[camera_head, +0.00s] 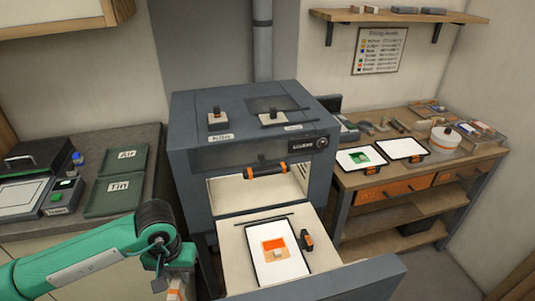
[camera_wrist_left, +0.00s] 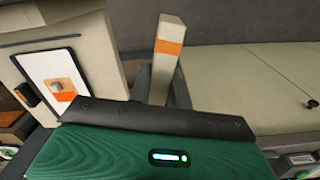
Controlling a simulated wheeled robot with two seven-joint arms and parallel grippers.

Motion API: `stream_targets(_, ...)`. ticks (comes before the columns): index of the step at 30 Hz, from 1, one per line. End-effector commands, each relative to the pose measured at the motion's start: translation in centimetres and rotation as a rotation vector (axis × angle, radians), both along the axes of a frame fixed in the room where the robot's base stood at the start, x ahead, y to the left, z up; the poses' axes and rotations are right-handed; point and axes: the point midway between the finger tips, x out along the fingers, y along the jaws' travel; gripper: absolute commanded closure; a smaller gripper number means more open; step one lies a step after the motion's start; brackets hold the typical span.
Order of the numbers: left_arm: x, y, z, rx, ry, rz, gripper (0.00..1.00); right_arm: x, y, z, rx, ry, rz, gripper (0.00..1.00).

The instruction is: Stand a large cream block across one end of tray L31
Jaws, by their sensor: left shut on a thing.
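A large cream block with an orange band (camera_wrist_left: 168,50) stands upright in the jaws of my left gripper (camera_wrist_left: 163,88), which is shut on it. In the head view the left gripper (camera_head: 174,284) is at the bottom, left of the kiln drawer, and part of the block (camera_head: 174,294) shows below it. A white dark-edged tray (camera_head: 262,272) lies on the pulled-out drawer; it carries an orange patch and a small cream block (camera_head: 278,252). In the wrist view this tray (camera_wrist_left: 45,68) is left of the held block. No L31 label is readable. My right gripper is out of view.
The grey kiln (camera_head: 250,130) stands behind its drawer (camera_head: 235,250). An orange-and-black part (camera_head: 307,240) sits right of the tray. Two more white trays (camera_head: 361,159) (camera_head: 403,148) lie on the right bench. Green Air and Tin trays (camera_head: 118,190) lie on the left counter.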

Motion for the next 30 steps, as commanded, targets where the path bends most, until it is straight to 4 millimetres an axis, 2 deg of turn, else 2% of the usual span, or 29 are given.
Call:
stream_targets(1, 0.3, 0.0, 1.2, 0.000, -0.006, -0.003, 1.00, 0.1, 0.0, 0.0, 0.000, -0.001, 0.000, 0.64)
stream_targets(3, 0.4, 0.1, 2.3, 0.003, -0.004, -0.004, 1.00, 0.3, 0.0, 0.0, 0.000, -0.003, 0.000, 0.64)
stream_targets(6, 0.4, 0.1, 3.3, 0.004, -0.002, -0.005, 1.00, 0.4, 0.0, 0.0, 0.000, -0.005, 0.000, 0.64)
stream_targets(14, 0.4, 0.1, 4.1, 0.006, 0.000, -0.007, 1.00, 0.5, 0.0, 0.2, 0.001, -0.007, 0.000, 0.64)
stream_targets(30, 0.4, 0.1, 8.3, 0.005, -0.002, -0.006, 1.00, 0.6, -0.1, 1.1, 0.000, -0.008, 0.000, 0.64)
